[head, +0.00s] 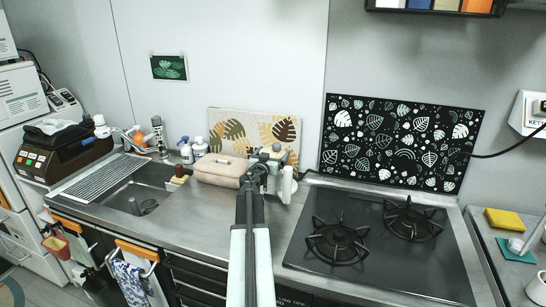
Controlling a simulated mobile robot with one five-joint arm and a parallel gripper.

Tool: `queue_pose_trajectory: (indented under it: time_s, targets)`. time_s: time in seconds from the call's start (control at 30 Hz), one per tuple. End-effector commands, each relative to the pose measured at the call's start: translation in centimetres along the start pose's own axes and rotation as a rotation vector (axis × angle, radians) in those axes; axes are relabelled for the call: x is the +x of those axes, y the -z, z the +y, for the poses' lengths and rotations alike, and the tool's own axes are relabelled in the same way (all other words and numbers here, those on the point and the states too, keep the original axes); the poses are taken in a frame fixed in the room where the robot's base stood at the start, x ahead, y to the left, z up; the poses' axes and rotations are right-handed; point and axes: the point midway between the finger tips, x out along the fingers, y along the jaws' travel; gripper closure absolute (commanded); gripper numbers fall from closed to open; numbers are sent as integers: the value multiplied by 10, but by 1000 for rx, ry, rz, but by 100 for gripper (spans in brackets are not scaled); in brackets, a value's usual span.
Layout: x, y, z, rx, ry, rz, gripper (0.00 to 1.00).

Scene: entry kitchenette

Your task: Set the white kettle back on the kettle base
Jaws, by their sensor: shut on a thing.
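My gripper (258,172) is at the far end of my arm, over the counter between the sink and the stove. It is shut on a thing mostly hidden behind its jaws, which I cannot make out. A slim white upright shape (287,186) shows just right of the jaws; I cannot tell whether it is part of the white kettle or a separate item. A rounded white object (538,288) is cut off at the lower right edge, and its kind is unclear. I cannot make out a kettle base.
A black stove (375,245) lies right of my arm, and a sink (140,190) left. A beige case (221,170) and grey-green items (275,152) crowd the gripper. A yellow sponge (505,219) lies on the right counter. A black cord (510,148) runs from a wall box (530,112).

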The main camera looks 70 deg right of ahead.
Motion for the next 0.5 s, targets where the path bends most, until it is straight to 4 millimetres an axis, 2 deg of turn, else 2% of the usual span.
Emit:
queue_pose_trajectory:
  time_s: [0.3, 0.37, 0.5]
  targets:
    - [-3, 0, 0, 0, 0, 0, 0]
    - [-10, 0, 0, 0, 0, 0, 0]
    - [-41, 0, 0, 0, 3, 0, 0]
